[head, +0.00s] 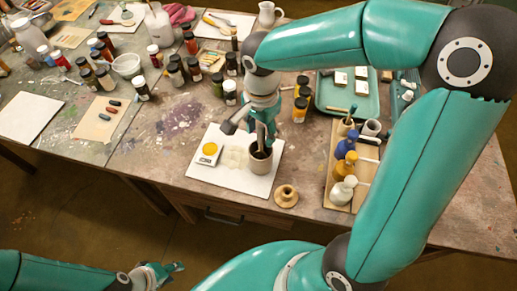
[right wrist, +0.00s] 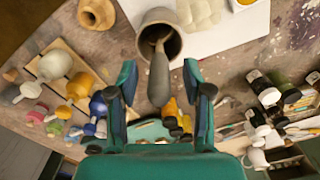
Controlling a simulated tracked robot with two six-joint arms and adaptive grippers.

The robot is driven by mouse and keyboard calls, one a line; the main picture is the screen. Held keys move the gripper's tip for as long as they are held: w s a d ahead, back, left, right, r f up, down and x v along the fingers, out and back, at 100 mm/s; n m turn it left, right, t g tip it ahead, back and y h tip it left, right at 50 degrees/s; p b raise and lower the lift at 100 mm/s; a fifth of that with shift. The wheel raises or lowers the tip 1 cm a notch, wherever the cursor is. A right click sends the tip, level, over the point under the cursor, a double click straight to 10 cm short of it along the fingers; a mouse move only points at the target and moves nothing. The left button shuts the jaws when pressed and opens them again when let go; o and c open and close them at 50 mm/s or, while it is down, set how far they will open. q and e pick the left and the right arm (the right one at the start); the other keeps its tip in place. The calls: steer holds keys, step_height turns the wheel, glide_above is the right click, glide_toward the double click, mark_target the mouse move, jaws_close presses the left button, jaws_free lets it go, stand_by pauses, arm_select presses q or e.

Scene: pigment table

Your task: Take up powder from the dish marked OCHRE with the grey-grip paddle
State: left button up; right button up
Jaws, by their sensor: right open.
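The dish marked OCHRE (head: 208,152), square and white with yellow powder, sits at the left of a white board (head: 232,186). A grey cup (head: 260,166) stands at the board's right side; it also shows in the right wrist view (right wrist: 147,22). The grey-grip paddle (right wrist: 159,78) stands in this cup with its grip up; its lower end is hidden inside. My right gripper (head: 250,126) is above the cup. In the right wrist view its open fingers (right wrist: 161,88) are on either side of the grip. My left gripper (head: 168,272) is low in front of the table, its opening unclear.
A pale palette (head: 235,157) lies between dish and cup. A wooden knob-like piece (head: 286,196) is at the front edge. A wooden tray with bottles (head: 344,190) stands right; several jars (head: 230,92) stand behind. The table's front left is fairly clear.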

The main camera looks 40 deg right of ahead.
steer(key=shift+f, duration=1.35)
jaws_close()
steer(key=shift+r, duration=0.2)
step_height(320, 180, up, 20)
steer(key=p, duration=0.1)
steer(key=shift+f, duration=0.1)
steer(key=c, duration=0.6)
jaws_free()
steer(key=shift+c, duration=1.6)
jaws_close()
